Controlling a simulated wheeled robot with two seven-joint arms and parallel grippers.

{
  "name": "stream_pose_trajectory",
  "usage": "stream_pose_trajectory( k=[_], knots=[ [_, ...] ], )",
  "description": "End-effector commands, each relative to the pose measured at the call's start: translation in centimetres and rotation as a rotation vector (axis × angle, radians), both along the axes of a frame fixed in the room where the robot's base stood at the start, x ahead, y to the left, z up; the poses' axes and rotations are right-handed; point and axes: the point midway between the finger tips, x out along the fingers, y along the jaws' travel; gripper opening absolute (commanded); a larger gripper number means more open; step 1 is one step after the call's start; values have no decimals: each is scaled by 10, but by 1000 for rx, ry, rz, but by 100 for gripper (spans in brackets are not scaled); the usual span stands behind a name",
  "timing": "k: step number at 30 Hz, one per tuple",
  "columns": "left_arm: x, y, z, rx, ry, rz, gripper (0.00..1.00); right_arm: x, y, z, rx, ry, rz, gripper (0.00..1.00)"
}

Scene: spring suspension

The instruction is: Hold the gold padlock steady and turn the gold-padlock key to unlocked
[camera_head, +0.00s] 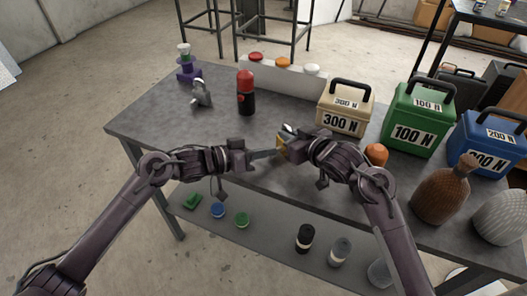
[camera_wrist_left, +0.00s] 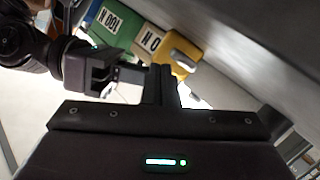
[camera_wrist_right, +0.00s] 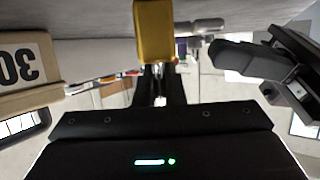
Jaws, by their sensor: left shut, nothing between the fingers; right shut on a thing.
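The gold padlock (camera_head: 282,151) is held above the table's front part in the head view. My right gripper (camera_head: 290,147) is shut on it; in the right wrist view the gold body (camera_wrist_right: 153,30) sits at the fingertips. My left gripper (camera_head: 272,154) is shut and empty, its tips pointing at the padlock from the left, very close to it. In the left wrist view its closed fingers (camera_wrist_left: 161,72) end just below the padlock. I cannot make out the gold-padlock key or tell whether the left fingers touch it.
A silver padlock (camera_head: 202,94), a purple stand (camera_head: 188,70) and a red-black bottle (camera_head: 246,94) stand at the table's back left. The table's left part (camera_head: 160,122) is free.

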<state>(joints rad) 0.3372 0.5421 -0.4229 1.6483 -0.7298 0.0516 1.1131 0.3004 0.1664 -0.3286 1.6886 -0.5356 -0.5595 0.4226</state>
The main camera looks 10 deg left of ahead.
Motion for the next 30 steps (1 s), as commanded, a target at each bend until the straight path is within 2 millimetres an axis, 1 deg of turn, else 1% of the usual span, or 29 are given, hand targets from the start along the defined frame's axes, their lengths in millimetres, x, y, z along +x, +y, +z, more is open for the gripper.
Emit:
stream_pose_trajectory(
  k=[1,3,4,6,12,15,18,23,26,30],
  knots=[
    [2,2,14,-3,-13,3,0,0,-1,-2,-3,3,-1,0],
    [3,3,31,-4,-20,7,0,0,-1,-2,-3,2,-1,0],
    [0,7,33,-3,-17,10,0,0,-1,-2,-3,2,-1,0],
    [-12,23,35,0,-15,11,0,0,-1,-2,-3,2,-1,0],
    [-37,56,47,-2,-16,11,0,0,0,-2,-5,3,1,0],
    [-46,68,52,-5,-18,12,0,-1,0,-2,-4,3,2,0],
    [-52,76,55,-7,-19,12,0,-1,0,-2,-4,3,3,0],
    [-55,80,56,28,-50,12,21,-1,0,-2,-4,3,3,0],
    [-55,81,52,110,-115,11,34,-1,1,-2,-4,3,4,0],
    [-55,86,44,263,-223,-4,52,-1,1,-2,-5,4,4,0]
  ],
)
